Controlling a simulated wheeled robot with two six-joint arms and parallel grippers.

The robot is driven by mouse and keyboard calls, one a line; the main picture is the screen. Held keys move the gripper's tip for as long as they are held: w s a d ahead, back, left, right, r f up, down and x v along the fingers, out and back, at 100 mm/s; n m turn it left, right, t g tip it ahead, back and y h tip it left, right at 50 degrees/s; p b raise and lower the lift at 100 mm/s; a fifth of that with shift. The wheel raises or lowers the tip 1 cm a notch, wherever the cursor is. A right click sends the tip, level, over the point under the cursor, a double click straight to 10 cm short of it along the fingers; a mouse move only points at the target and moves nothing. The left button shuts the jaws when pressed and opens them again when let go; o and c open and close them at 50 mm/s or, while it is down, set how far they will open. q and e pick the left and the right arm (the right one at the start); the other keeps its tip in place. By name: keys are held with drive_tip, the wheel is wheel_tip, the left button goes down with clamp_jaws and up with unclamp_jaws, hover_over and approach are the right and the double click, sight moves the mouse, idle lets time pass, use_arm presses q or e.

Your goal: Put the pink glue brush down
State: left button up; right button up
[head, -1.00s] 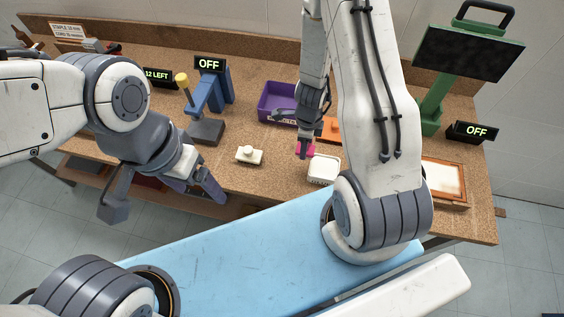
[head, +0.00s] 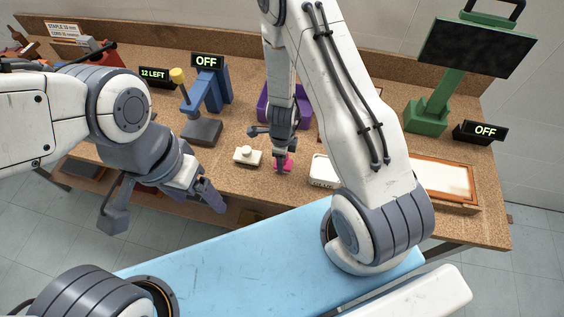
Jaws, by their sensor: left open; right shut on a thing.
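The pink glue brush (head: 286,162) shows as a small pink patch at my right gripper (head: 277,155), which is shut on it. It is over the workbench, between a small cream block with a knob (head: 247,155) and a white square tray (head: 322,172). Part of the brush is hidden behind the gripper's finger. I cannot tell whether the brush touches the bench top. My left gripper (head: 163,209) is open and empty at the bench's front edge, well left of the brush.
A purple bin (head: 263,106) stands behind my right gripper, partly hidden. A blue press (head: 207,92) with an OFF sign is at left. A wood-framed panel (head: 444,178) and a green stand with a dark screen (head: 430,115) are at right. Bare bench (head: 233,182) shows in front.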

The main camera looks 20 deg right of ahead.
drive_tip(key=o, duration=0.8)
drive_tip(key=shift+f, duration=0.15)
drive_tip(key=o, duration=0.4)
